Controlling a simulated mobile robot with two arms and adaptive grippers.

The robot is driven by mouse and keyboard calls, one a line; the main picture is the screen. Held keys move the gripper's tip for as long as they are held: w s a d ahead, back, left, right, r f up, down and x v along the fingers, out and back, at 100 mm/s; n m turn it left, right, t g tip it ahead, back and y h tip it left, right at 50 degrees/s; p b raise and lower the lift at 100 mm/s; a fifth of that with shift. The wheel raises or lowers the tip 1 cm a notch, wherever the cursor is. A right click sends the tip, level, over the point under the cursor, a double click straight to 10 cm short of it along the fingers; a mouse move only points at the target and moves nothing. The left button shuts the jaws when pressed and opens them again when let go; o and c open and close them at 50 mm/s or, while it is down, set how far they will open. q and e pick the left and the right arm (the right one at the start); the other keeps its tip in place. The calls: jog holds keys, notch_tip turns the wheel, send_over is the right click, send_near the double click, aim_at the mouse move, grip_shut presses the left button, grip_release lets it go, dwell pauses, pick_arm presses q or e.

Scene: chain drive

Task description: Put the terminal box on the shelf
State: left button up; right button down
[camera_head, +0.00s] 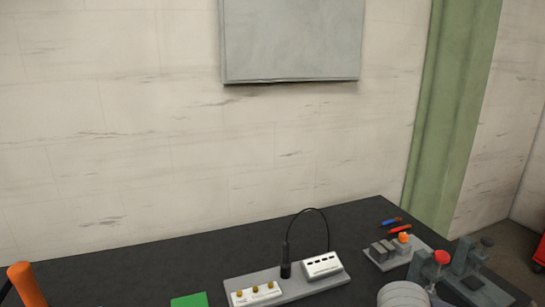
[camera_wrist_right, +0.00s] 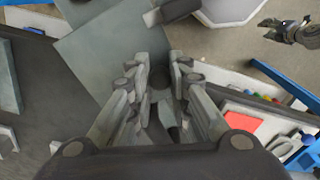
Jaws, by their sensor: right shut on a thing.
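In the wrist view my right gripper (camera_wrist_right: 160,85) is shut on a dark grey thing (camera_wrist_right: 160,78), seen only in part between the fingers; I cannot tell whether it is the terminal box. In the head view a white block with dark slots (camera_head: 322,265) and a white block with brass-coloured studs (camera_head: 256,294) sit on a grey base plate (camera_head: 293,284); either could be a terminal part. No shelf is clearly recognisable. A dark gripper, apparently my left one (camera_wrist_right: 285,31), shows at the wrist view's upper right; its jaws are too small to judge. Neither gripper shows in the head view.
The dark bench top (camera_head: 215,250) has free room at its back left. A black cable (camera_head: 312,211) arches over the plate. A green pad (camera_head: 189,300), an orange cylinder (camera_head: 27,284) and a red-knobbed fixture (camera_head: 441,258) stand around. A grey panel (camera_head: 291,40) hangs on the wall.

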jog(key=m, duration=0.2)
jog(key=d+r+m, duration=0.1)
jog(key=m, duration=0.1)
jog(key=shift+w+b, duration=0.3)
jog(key=shift+w, duration=0.05)
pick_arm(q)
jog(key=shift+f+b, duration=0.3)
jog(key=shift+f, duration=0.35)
pick_arm(e)
jog(key=m, duration=0.2)
jog(key=d+r+m, duration=0.1)
jog(key=m, duration=0.1)
jog(key=shift+w+r, duration=0.15)
jog(key=shift+a, duration=0.1)
